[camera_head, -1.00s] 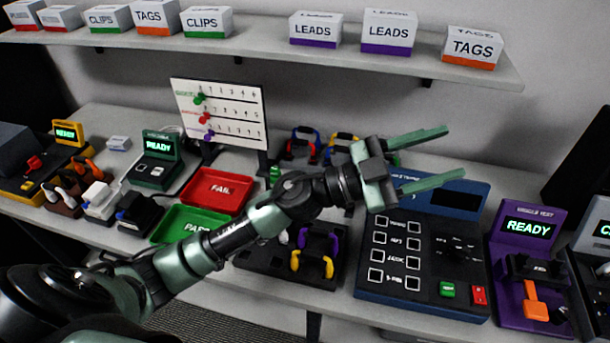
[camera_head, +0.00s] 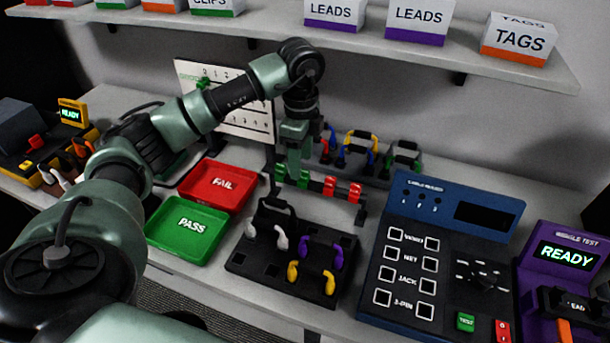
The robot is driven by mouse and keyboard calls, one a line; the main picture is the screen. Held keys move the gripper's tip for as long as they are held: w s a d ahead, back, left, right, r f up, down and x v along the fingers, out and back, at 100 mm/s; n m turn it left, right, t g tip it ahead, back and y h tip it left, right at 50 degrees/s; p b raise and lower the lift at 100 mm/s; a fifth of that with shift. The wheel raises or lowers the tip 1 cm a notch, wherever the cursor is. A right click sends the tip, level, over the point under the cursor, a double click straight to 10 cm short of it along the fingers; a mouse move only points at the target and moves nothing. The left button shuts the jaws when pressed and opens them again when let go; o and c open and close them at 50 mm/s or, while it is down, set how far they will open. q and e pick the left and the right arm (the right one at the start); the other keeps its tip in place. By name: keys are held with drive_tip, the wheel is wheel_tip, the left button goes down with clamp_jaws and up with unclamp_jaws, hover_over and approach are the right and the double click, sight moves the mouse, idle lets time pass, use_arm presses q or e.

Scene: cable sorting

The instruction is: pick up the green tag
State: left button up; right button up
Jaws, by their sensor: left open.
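My left gripper (camera_head: 293,172) points down over the left end of a small tag rail, its jaws open and seen nearly edge-on. Bright green tag parts (camera_head: 304,177) show beside and partly behind its fingertips. I cannot tell whether the fingers touch a green tag or stand around it. Red tags (camera_head: 330,186) hang on the same rail to the right. My right gripper is not in view.
A red FAIL tray (camera_head: 218,168) and a green PASS tray (camera_head: 205,212) lie to the left. A black holder (camera_head: 245,262) with white, purple and yellow leads stands in front. A blue tester (camera_head: 400,300) is at right. My arm partly covers the white board (camera_head: 262,97).

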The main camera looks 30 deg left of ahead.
use_arm(q)
drive_tip(key=f, duration=0.1)
drive_tip(key=f+p, duration=0.1)
drive_tip(key=f, duration=0.3)
drive_tip(key=shift+w+d, duration=0.1)
drive_tip(key=shift+d, duration=0.2)
clamp_jaws()
drive_tip(key=shift+r, duration=0.7)
wheel_tip(320, 180, up, 11)
drive_tip(key=b, duration=0.2)
wheel_tip(320, 180, up, 6)
drive_tip(key=r+p, duration=0.1)
drive_tip(key=p, duration=0.1)
hover_over(304, 171)
wheel_tip(304, 171, up, 4)
drive_tip(key=p, duration=0.3)
drive_tip(key=shift+f, duration=0.25)
